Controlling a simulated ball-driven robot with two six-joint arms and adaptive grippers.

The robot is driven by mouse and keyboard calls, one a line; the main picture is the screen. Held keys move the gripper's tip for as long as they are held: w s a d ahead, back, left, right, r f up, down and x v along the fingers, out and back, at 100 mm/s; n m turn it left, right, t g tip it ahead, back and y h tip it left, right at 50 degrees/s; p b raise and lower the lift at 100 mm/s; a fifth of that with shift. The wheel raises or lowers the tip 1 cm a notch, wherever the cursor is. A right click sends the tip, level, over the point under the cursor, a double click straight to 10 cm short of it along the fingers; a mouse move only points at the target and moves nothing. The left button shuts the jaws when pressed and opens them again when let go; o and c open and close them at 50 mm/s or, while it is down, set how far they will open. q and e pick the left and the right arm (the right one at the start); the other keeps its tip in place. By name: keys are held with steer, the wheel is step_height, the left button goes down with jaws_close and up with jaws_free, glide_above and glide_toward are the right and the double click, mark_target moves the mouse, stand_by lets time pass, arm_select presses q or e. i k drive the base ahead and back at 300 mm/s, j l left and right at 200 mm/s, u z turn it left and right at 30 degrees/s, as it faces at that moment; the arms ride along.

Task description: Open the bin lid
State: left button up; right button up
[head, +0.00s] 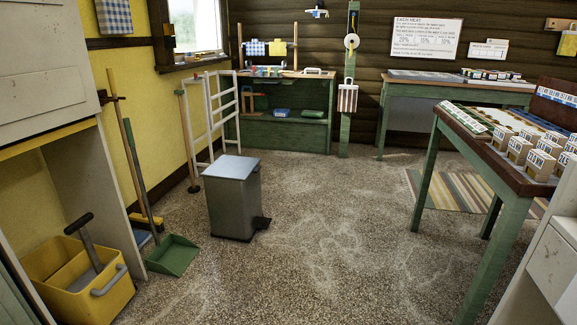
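The bin (236,205) is a grey, box-shaped pedal bin standing upright on the speckled floor, left of the middle of the head view. Its flat lid (231,167) is down and looks closed. Neither of my grippers shows in this view.
A yellow bucket (85,290), a green dustpan (172,256) and a broom lean or stand at the left. A white rack (222,110) stands behind the bin. A green table (500,190) is at the right. The floor in front of the bin is clear.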

mark_target(236, 168)
steer(key=i+l+u, duration=0.2)
steer(key=i+l, duration=0.15)
steer(key=i+l+u, duration=0.45)
steer(key=i+l, duration=0.15)
steer(key=l, duration=0.3)
